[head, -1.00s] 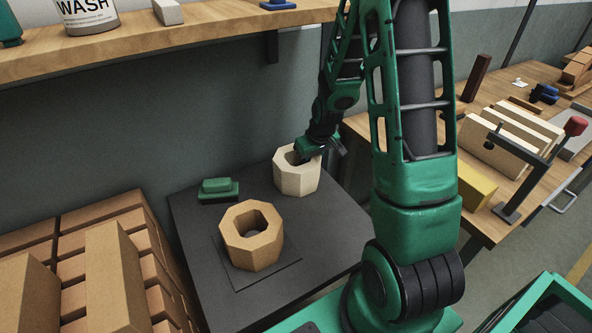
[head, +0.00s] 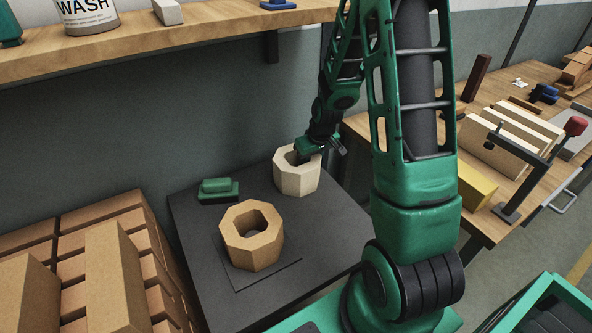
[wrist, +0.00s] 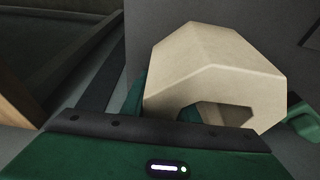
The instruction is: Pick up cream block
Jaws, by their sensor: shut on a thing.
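The cream block (head: 297,180) is an octagonal ring with a hole through its middle. It is at the back right of the dark table, and I cannot tell whether it touches the top. My gripper (head: 305,157) is shut on the block's wall at its upper right side. The block also fills much of the wrist view (wrist: 215,75), close in front of my gripper (wrist: 185,128). The fingertips are mostly hidden by the block.
A tan octagonal block (head: 252,252) sits on a square plate on the dark table (head: 190,225), nearer the front. A wooden shelf (head: 180,45) runs above.

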